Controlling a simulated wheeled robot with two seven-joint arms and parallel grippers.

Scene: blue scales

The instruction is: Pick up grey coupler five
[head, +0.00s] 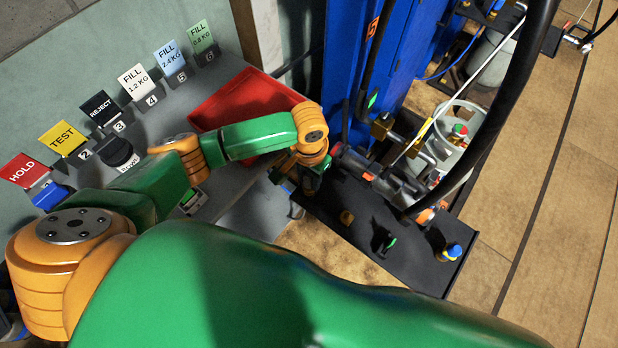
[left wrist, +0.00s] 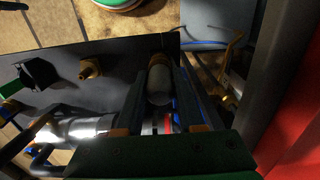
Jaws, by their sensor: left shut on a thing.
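A grey coupler with a brownish, brass-like end (left wrist: 159,80) sits between the fingers of my left gripper (left wrist: 160,92) in the left wrist view. I cannot read a number on it. The gripper is shut on it, with a dark finger along each side. In the head view my left gripper (head: 311,181) is over the left end of a black shelf (head: 345,232), pointing down. There the wrist and gripper body mostly hide the coupler. I cannot tell whether the coupler still touches the shelf. My right gripper is not in view.
The black shelf carries a brass fitting (head: 347,217), a black-and-green fitting (head: 384,241) and a blue-and-yellow fitting (head: 452,251). A red tray (head: 245,95) lies behind my left forearm. A blue column (head: 390,75) and a thick black hose (head: 500,105) stand close on the right.

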